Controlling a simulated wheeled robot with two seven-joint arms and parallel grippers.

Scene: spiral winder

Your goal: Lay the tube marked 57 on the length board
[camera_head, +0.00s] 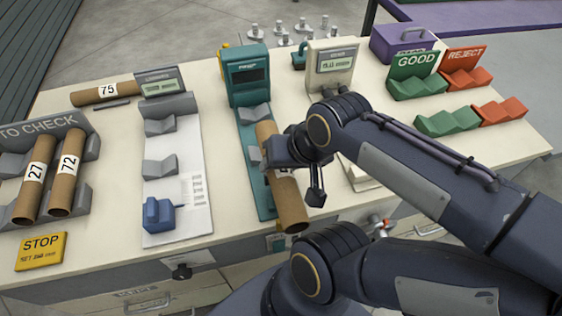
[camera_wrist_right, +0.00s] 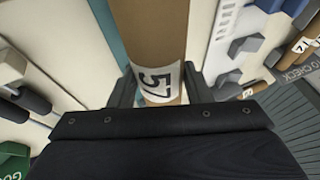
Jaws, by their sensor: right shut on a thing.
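The brown tube marked 57 (camera_head: 290,207) is in my right gripper (camera_head: 292,152), over the teal stand (camera_head: 258,178) at the middle of the table. In the right wrist view the fingers (camera_wrist_right: 155,88) are shut on both sides of the tube, and the label 57 (camera_wrist_right: 156,82) shows between them. I cannot tell whether the tube touches the cradle below. The white length board (camera_head: 180,222), with two grey V-blocks (camera_head: 160,168) and a blue slider (camera_head: 164,215), lies left of the tube. Its blocks are empty. My left gripper is not in view.
Tubes 27 (camera_head: 34,180) and 72 (camera_head: 65,185) lie in the grey TO CHECK rack (camera_head: 82,200). Tube 75 (camera_head: 98,95) lies at the back left. Green GOOD (camera_head: 418,85) and orange REJECT (camera_head: 467,75) rests stand at the right. A yellow STOP card (camera_head: 41,252) is front left.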

